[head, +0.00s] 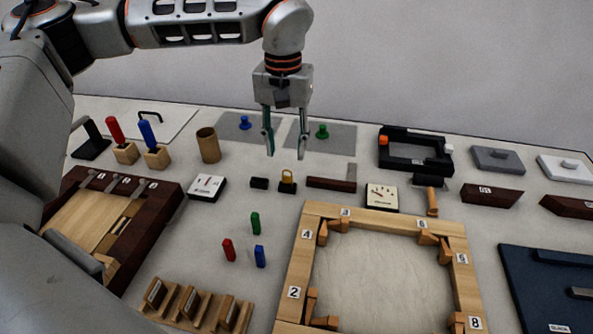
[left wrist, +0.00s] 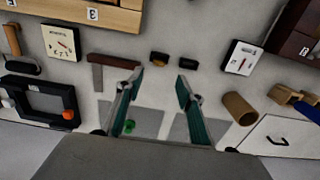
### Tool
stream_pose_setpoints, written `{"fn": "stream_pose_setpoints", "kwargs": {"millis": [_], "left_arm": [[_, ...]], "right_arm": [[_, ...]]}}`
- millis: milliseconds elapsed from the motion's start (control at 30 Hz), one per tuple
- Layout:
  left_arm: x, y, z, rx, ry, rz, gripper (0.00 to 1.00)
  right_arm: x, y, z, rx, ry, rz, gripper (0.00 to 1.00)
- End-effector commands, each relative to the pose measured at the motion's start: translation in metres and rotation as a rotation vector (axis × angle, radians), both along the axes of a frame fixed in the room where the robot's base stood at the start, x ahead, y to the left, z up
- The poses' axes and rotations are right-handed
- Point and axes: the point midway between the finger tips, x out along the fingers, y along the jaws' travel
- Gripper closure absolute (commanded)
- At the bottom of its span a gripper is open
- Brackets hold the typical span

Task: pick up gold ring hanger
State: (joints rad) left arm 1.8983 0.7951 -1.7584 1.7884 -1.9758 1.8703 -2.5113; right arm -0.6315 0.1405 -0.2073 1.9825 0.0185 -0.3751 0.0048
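The gold ring hanger (head: 287,177) is a small gold loop standing on a dark block, on the table at the middle of the head view. In the left wrist view it appears as a small dark block with a gold-brown tint (left wrist: 159,58), just beyond the fingertips. My left gripper (head: 285,142) points down with its green-padded fingers apart and nothing between them. In the head view it is above and behind the hanger, not touching it. The open fingers also show in the left wrist view (left wrist: 160,76). My right gripper is in neither view.
A plain black block (head: 259,183) sits just left of the hanger. A dark wood try square (head: 331,184) lies to its right. A dial box (head: 206,187), a wooden cup (head: 208,145) and a green knob (head: 322,131) stand nearby. Free table lies in front.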

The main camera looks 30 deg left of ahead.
Motion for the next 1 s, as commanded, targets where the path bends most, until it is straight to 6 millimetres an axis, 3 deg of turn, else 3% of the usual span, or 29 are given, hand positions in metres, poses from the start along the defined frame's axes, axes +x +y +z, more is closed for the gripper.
{"fn": "stream_pose_setpoints", "kwargs": {"millis": [233,600,867,900,1000], "left_arm": [[-0.001,-0.001,-0.025,0.000,0.004,-0.001,0.62],[-0.004,-0.005,-0.070,0.000,0.004,0.000,0.62],[-0.003,-0.005,-0.075,0.000,0.001,0.000,0.62],[-0.003,-0.005,-0.075,0.000,0.001,0.000,0.65],[-0.003,-0.005,-0.075,0.000,0.001,0.000,0.91]], "right_arm": [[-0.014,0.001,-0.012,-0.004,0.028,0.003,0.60],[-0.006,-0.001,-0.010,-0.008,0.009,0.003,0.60],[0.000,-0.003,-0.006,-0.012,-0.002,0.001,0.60],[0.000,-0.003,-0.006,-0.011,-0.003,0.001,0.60],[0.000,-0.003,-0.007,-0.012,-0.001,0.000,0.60]]}}
